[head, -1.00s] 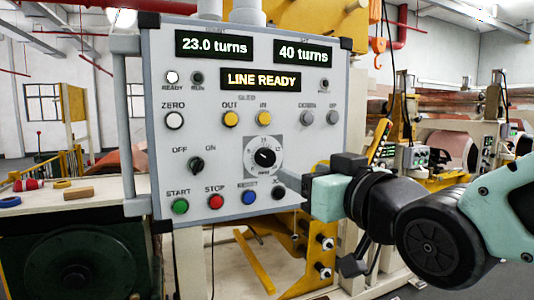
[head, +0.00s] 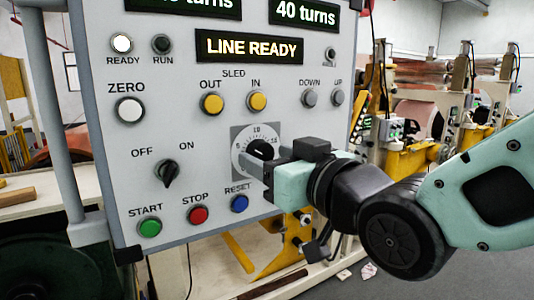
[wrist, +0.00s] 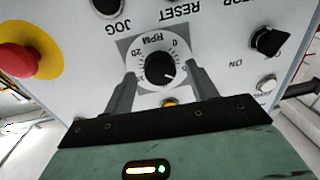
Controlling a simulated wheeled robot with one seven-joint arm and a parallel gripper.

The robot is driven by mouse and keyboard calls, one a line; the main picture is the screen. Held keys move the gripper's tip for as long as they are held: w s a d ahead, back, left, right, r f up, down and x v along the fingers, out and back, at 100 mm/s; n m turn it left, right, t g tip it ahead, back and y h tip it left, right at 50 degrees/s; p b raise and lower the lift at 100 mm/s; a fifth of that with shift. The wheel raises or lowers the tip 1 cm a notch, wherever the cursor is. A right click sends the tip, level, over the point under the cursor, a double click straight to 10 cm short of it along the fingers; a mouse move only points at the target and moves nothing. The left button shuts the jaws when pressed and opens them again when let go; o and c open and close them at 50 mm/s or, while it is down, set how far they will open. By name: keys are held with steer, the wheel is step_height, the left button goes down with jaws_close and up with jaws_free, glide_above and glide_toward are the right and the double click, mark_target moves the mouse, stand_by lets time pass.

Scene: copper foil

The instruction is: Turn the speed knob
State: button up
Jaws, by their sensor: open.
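The speed knob (head: 260,149) is a round black knob on a white RPM dial with a grey square plate, on the front of the grey control panel (head: 185,72). My gripper (head: 262,172) is in front of the dial in the head view and hides its lower right part. In the wrist view the picture is upside down, and the knob (wrist: 159,68) shows whole with a small white pointer mark. My gripper's two fingers (wrist: 165,82) are open, one to each side of the knob, with gaps between. I cannot tell how far the fingertips are from the panel.
The black OFF/ON switch (head: 168,172), blue RESET button (head: 239,203) and red STOP button (head: 198,214) are close by. In the wrist view a red mushroom button (wrist: 18,60) on yellow stands left. The display (head: 248,47) reads LINE READY.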

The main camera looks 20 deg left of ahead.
steer(key=shift+c, duration=0.3)
steer(key=c, duration=0.9)
steer(key=shift+b, duration=0.3)
steer(key=n+b, duration=0.1)
steer(key=b, duration=0.1)
steer(key=n+b, duration=0.1)
steer(key=n, duration=0.1)
steer(key=shift+f+n+b, duration=0.2)
steer(key=shift+n+b, duration=0.1)
steer(key=shift+b, duration=0.05)
steer(key=n+b, duration=0.3)
steer(key=n, duration=0.1)
steer(key=shift+r+h+b, duration=0.1)
steer(key=shift+h+b, duration=0.3)
steer(key=n+b, duration=0.1)
steer(key=n, duration=0.2)
steer(key=shift+r+n, duration=0.1)
steer(key=shift+n, duration=0.3)
steer(key=shift+s+r+n+h, duration=0.1)
steer(key=shift+n+h, duration=0.2)
steer(key=shift+n, duration=1.4)
